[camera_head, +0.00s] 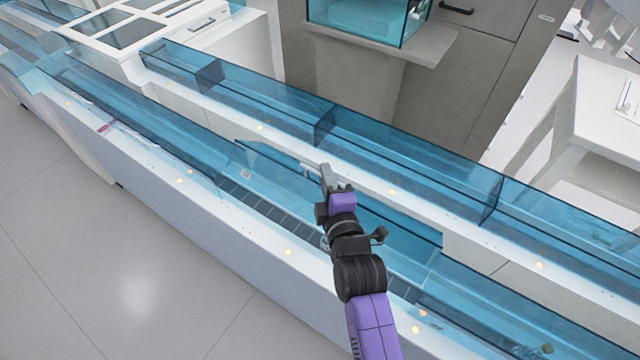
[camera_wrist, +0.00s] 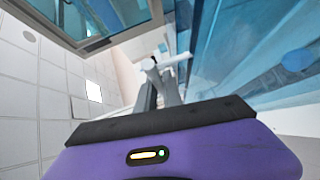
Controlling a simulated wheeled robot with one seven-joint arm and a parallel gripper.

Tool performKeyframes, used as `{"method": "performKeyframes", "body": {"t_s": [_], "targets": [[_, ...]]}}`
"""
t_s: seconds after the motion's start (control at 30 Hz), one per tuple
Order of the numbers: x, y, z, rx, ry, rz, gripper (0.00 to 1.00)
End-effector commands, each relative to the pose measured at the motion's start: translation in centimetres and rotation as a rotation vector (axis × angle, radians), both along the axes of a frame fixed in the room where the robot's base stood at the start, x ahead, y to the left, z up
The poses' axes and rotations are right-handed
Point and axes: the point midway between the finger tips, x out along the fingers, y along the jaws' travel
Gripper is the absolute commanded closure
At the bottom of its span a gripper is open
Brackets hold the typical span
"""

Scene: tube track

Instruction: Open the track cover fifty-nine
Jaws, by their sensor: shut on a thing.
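A blue see-through track cover (camera_head: 270,163) lies along the near track in the middle of the head view. It looks tilted up, and the dark slotted track bed (camera_head: 255,203) shows below its near side. My gripper (camera_head: 325,174) is at the cover's upper edge, shut on its small white handle (camera_head: 308,170). In the wrist view, the grey fingers (camera_wrist: 155,85) meet the white handle bar (camera_wrist: 176,62), with blue panel to the right. My arm hides part of the cover. No number on it can be read.
Other blue covers (camera_head: 150,118) continue along the near track on both sides. A second blue-covered track (camera_head: 410,150) runs behind, beyond a white ledge. A grey cabinet (camera_head: 440,90) stands at the back, and a white table (camera_head: 600,110) at right. The floor at lower left is clear.

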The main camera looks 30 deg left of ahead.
Motion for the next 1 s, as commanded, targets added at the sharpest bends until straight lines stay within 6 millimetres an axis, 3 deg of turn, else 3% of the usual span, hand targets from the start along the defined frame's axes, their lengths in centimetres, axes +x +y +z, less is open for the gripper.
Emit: {"method": "performKeyframes", "body": {"t_s": [0.23,0.5,0.73,1.0], "targets": [[4.7,-0.6,0.1,0.016,0.207,-0.004,1.00],[9.4,-0.9,-1.1,0.035,0.447,-0.003,1.00],[12.0,-1.0,-2.2,0.047,0.601,-0.001,1.00],[13.6,-1.1,-3.0,0.055,0.700,0.000,1.00]]}}
